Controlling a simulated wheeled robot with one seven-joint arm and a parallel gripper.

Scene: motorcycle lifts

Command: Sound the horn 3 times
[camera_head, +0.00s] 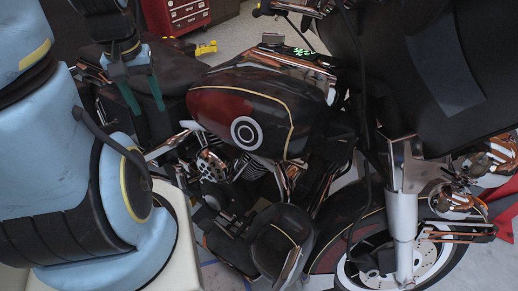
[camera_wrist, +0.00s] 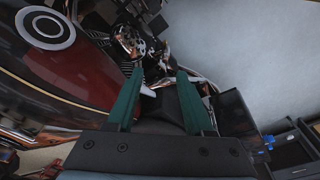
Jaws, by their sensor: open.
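A motorcycle with a dark red and black tank (camera_head: 240,108) fills the middle of the head view; the tank also shows at the left of the wrist view (camera_wrist: 50,75). A handlebar part (camera_head: 290,8) shows at the top of the head view. I cannot make out a horn button. A round, perforated chrome part (camera_head: 212,165) sits below the tank; whether it is a horn is unclear. My gripper (camera_head: 144,98) is open and empty, with green fingers above the seat side of the motorcycle. In the wrist view, the gripper (camera_wrist: 159,72) has its fingers apart.
A large dark panel (camera_head: 430,60) covers the upper right of the head view. The front wheel (camera_head: 440,258) is at lower right. A red tool cabinet (camera_head: 178,14) stands behind. Dark boxy equipment (camera_wrist: 290,150) is at the wrist view's lower right.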

